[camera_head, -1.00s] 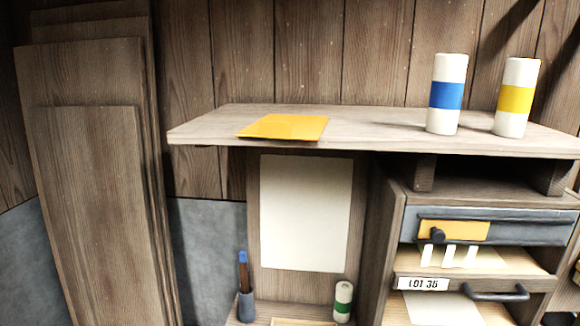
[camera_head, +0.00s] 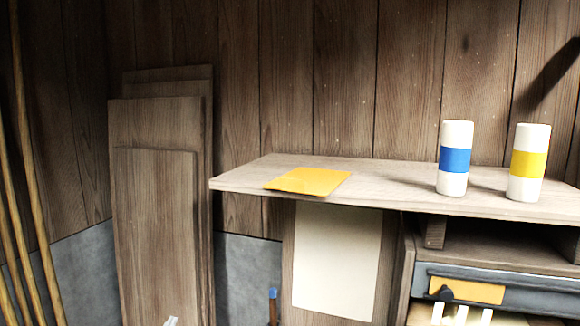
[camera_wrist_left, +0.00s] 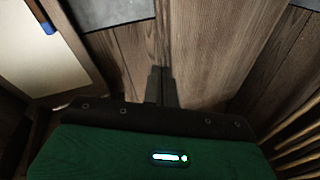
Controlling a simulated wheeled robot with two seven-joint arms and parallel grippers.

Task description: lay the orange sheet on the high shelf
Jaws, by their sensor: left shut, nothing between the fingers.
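The orange sheet (camera_head: 308,181) lies flat on the high shelf (camera_head: 400,188), left of its middle and close to the front edge. Nothing touches it from above. Only a pale tip of my left gripper (camera_head: 170,321) shows at the bottom edge of the head view, well below and left of the shelf. In the left wrist view the two dark fingers of my left gripper (camera_wrist_left: 161,86) are together and hold nothing. The sheet is not in the wrist view. My right gripper is in neither view.
A blue-banded cylinder (camera_head: 454,158) and a yellow-banded cylinder (camera_head: 527,162) stand on the shelf's right part. Wooden boards (camera_head: 158,220) lean on the wall at left, with poles (camera_head: 35,190) farther left. A pale panel (camera_head: 337,262) hangs below the shelf.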

